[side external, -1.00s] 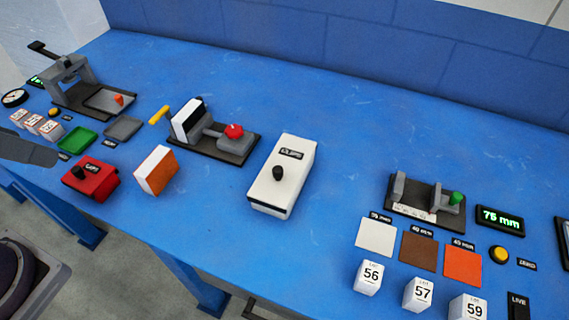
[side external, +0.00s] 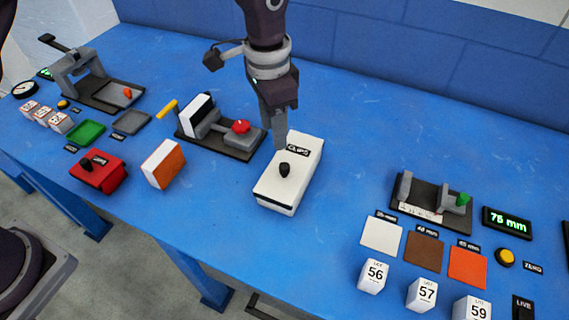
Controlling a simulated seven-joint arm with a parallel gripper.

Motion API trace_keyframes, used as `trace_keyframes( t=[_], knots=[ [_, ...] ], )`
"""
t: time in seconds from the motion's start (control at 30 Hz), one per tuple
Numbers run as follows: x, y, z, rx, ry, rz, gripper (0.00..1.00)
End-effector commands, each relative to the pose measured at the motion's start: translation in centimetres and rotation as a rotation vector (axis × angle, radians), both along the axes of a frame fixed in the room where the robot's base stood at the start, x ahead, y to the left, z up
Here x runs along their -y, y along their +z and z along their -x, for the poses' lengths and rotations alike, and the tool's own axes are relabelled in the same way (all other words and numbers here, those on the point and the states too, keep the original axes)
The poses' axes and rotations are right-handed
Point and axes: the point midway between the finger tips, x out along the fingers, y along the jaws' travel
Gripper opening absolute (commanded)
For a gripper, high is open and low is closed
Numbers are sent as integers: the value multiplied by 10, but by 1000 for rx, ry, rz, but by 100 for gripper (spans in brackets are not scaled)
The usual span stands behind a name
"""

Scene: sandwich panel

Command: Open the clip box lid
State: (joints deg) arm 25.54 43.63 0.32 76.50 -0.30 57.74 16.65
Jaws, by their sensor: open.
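The clip box (side external: 296,185) is a long white box with a shut lid, a dark knob (side external: 285,170) on top and a black label reading CLIPS (side external: 298,150). A dark line runs along its front edge. My gripper (side external: 281,140) points down over the far left part of the box, close to the label and behind the knob. It is open and empty, and the knob stands free of it. The fingers line up in this view, so their gap and height over the lid are hard to tell.
Left of the box stands a fixture with a red knob (side external: 241,127) and a yellow handle, near my gripper. A white and orange block (side external: 163,164) and a red box (side external: 98,171) lie further left. A measuring fixture (side external: 432,203) stands right. The blue table between is clear.

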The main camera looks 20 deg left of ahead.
Motion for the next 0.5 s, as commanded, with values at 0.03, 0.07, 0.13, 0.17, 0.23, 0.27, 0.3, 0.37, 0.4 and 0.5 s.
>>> trace_keyframes(
  t=[0.03,0.07,0.13,0.17,0.23,0.27,0.3,0.37,0.4,0.5],
  knots=[
    [10,-19,-2,-18,-26,-9,43],
    [14,-27,-3,-24,-38,-13,43],
    [20,-39,-3,-33,-55,-17,43],
    [21,-43,-3,-35,-59,-18,43],
    [21,-54,-3,-37,-60,-20,43],
    [21,-60,-3,-37,-60,-20,43],
    [21,-68,-3,-37,-59,-20,43],
    [20,-80,-3,-37,-59,-20,43],
    [20,-87,-3,-36,-58,-19,43],
    [21,-102,-4,-34,-58,-18,43]
  ],
)
